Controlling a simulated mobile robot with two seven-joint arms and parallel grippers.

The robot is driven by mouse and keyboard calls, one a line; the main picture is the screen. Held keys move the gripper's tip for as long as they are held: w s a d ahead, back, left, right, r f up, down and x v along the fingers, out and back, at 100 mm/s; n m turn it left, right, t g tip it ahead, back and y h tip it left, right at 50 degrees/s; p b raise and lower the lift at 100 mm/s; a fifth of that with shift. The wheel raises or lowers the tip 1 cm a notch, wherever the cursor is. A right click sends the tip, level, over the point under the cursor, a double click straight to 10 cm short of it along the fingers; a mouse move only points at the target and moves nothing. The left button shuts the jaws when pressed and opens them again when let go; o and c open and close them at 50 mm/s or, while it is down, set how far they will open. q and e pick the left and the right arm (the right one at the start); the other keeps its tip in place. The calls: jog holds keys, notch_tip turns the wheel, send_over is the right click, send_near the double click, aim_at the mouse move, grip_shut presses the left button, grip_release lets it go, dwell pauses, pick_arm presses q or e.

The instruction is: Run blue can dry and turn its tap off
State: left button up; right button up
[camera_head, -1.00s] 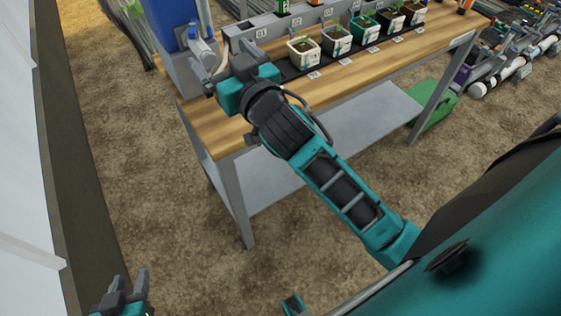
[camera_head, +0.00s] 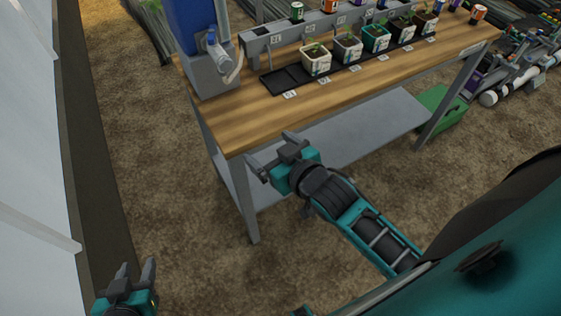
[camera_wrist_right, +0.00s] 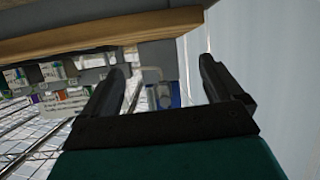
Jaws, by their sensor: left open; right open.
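The blue can (camera_head: 192,28) stands in a grey holder (camera_head: 207,78) at the table's far left corner; its top is cut off by the picture edge. Its pale tap (camera_head: 213,46) faces front, with a blue part on top. I cannot tell the tap's setting or whether liquid runs. My right gripper (camera_head: 268,152) is open and empty off the table's front edge, apart from the tap. In the right wrist view, the blue can (camera_wrist_right: 171,96) shows small between the open fingers (camera_wrist_right: 163,70). My left gripper (camera_head: 136,270) is open and empty at lower left, far from the table.
The wooden tabletop (camera_head: 262,115) is clear in front. A grey shelf (camera_head: 345,135) and a green box (camera_head: 440,110) are below.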

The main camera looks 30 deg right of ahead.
jog(key=shift+g, duration=0.5)
jog(key=shift+s+d+f, duration=0.2)
jog(key=shift+s+f, duration=1.05)
jog(key=shift+s, duration=0.3)
jog(key=shift+c, duration=0.2)
